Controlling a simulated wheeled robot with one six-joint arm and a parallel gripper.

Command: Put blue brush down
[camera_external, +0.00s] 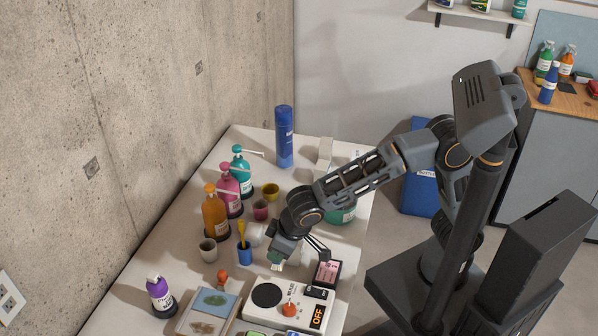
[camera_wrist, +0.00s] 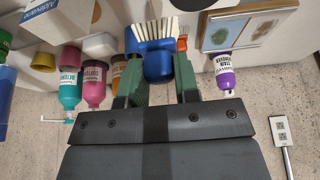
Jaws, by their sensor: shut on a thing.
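The blue brush (camera_wrist: 150,46) has white bristles and sits between my gripper's green fingers in the wrist view, bristles toward the top of the picture. My gripper (camera_wrist: 160,88) is shut on it. In the external view my gripper (camera_external: 277,263) points down over the table (camera_external: 182,262), between the blue cup and the white switch panel. The brush cannot be made out clearly there; the gripper and arm hide it. I cannot tell whether it touches the table.
A blue cup (camera_external: 244,253) with a yellow item stands left of my gripper. The switch panel (camera_external: 265,315) and a pink-filled box (camera_external: 327,273) lie in front and right. Pump bottles (camera_external: 215,218), a white cup (camera_external: 208,250) and a purple bottle (camera_external: 160,295) line the wall side.

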